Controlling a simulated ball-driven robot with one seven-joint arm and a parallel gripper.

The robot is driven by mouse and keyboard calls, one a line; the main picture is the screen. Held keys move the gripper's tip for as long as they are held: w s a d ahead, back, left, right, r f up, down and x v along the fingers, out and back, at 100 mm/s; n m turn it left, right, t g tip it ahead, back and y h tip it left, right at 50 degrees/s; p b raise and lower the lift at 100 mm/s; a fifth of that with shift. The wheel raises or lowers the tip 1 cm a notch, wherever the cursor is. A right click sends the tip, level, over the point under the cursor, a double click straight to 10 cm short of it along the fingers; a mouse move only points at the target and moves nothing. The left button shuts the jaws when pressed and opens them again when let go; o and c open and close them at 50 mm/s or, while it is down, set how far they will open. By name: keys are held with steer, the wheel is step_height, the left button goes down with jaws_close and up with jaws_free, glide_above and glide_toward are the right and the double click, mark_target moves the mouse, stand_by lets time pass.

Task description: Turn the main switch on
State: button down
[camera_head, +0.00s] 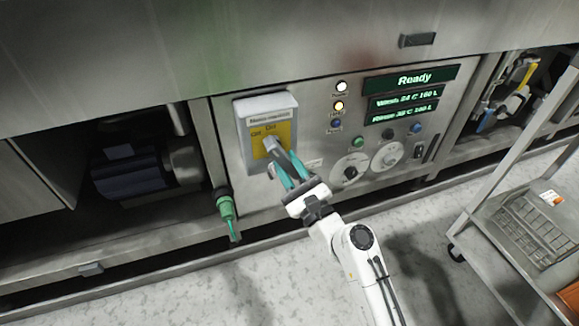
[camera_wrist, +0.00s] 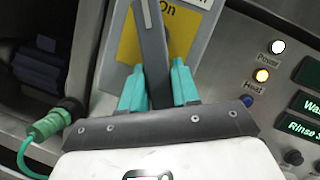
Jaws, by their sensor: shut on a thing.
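The main switch (camera_head: 268,103) is a pale grey box with a yellow plate marked "Off" and "On", on the left of the steel control panel. Its grey lever handle (camera_head: 271,146) crosses the yellow plate and runs down between my fingers. My gripper (camera_head: 290,170) is shut on this handle, with one teal finger on each side. In the wrist view the handle (camera_wrist: 152,40) stands between the teal fingers, near the word "On"; the "Off" word is out of that view. The fingers hide the handle's lower end.
The panel's display (camera_head: 411,79) reads "Ready", and the power lamp (camera_head: 341,86) and heat lamp (camera_head: 339,105) are lit. Dials and buttons lie right of my gripper. A green hose connector (camera_head: 226,207) sticks out at lower left. A metal cart (camera_head: 490,245) stands at right.

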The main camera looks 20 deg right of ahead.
steer(key=shift+f, duration=0.1)
steer(key=c, duration=0.9)
jaws_free()
